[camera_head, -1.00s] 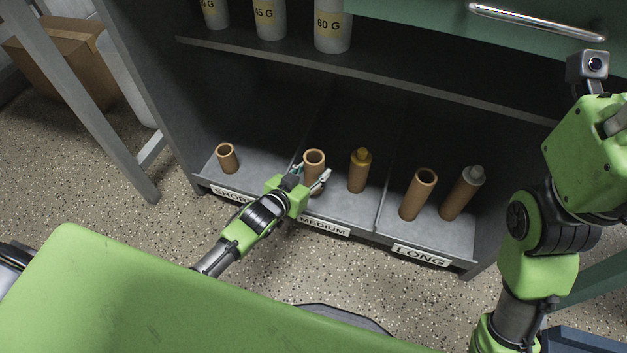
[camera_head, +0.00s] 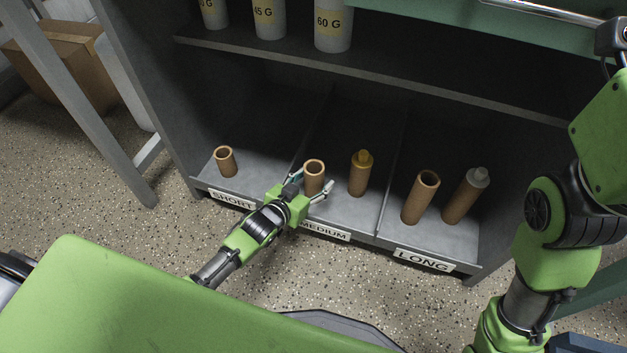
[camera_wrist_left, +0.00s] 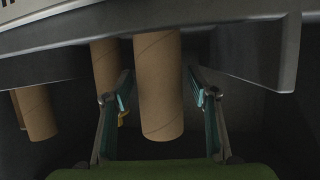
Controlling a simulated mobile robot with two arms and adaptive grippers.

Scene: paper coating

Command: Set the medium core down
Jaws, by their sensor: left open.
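The medium core (camera_head: 314,175), a brown cardboard tube, stands upright on the lower shelf in the MEDIUM section, near its left divider. My left gripper (camera_head: 313,186) is open in front of it, with one finger on each side. In the left wrist view, the core (camera_wrist_left: 160,85) shows between the spread fingers (camera_wrist_left: 160,95), with visible gaps on both sides. Another medium tube with a gold top (camera_head: 360,174) stands to its right. My right arm is at the right edge of the head view; its gripper is not in view.
A short core (camera_head: 226,162) stands in the SHORT section. A long core (camera_head: 421,197) and a grey-capped long tube (camera_head: 466,196) stand in the LONG section. Low dividers separate the sections. Labelled bottles (camera_head: 333,25) stand on the shelf (camera_head: 380,78) above.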

